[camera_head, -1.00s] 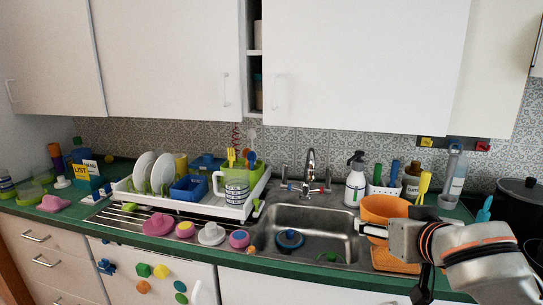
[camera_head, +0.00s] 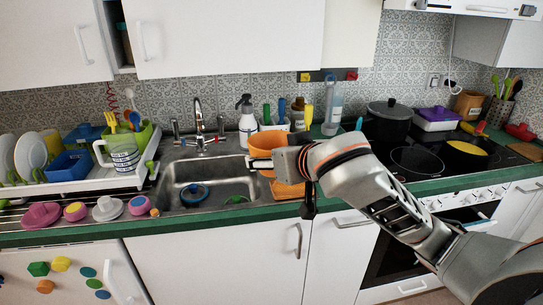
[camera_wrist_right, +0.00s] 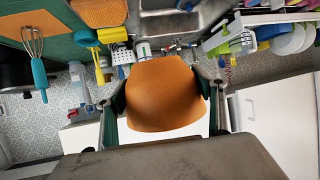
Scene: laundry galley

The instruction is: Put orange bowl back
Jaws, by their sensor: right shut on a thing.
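The orange bowl (camera_head: 267,144) is held at the right end of the sink, in front of the spray bottle. My right gripper (camera_head: 262,162) is shut on it. In the right wrist view the bowl (camera_wrist_right: 165,95) sits between the two fingers of the right gripper (camera_wrist_right: 167,90), with its bottom hidden from the head view by the arm. An orange mat (camera_head: 288,190) lies on the counter below and beside the bowl. My left gripper is not in view.
The sink (camera_head: 205,178) holds a blue round item. A white spray bottle (camera_head: 247,125) and utensil holder stand behind the bowl. The hob with a black pot (camera_head: 388,120) is at right.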

